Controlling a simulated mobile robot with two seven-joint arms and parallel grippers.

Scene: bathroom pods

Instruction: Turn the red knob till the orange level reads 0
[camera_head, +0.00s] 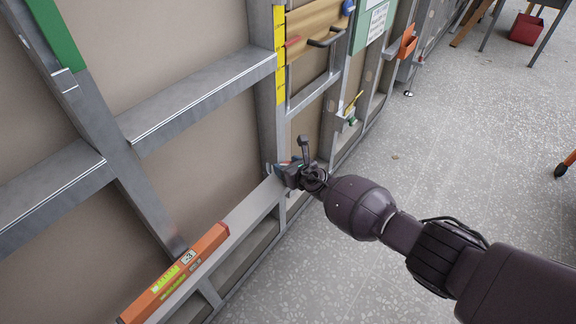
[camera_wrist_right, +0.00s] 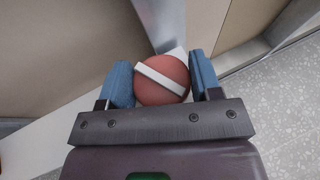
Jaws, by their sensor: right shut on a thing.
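The red knob (camera_wrist_right: 162,82) shows in the right wrist view as a round red thing with a pale bar across its face. My right gripper (camera_wrist_right: 162,85) is shut on it, with a blue finger pad at each side. In the head view my right gripper (camera_head: 291,172) is at the lower frame beam, and the knob is hidden there. The orange level (camera_head: 178,272) lies on the lower beam at the bottom left of the head view. Its small display (camera_head: 188,257) seems to read -2 or similar; the digits are too small to be sure. My left gripper is not in view.
Grey metal wall frame (camera_head: 205,95) with beige panels fills the left. A yellow strip (camera_head: 280,60) stands above my right gripper. A small bracket with yellow and green parts (camera_head: 349,108) sticks out farther right. Speckled floor (camera_head: 430,150) is open at right.

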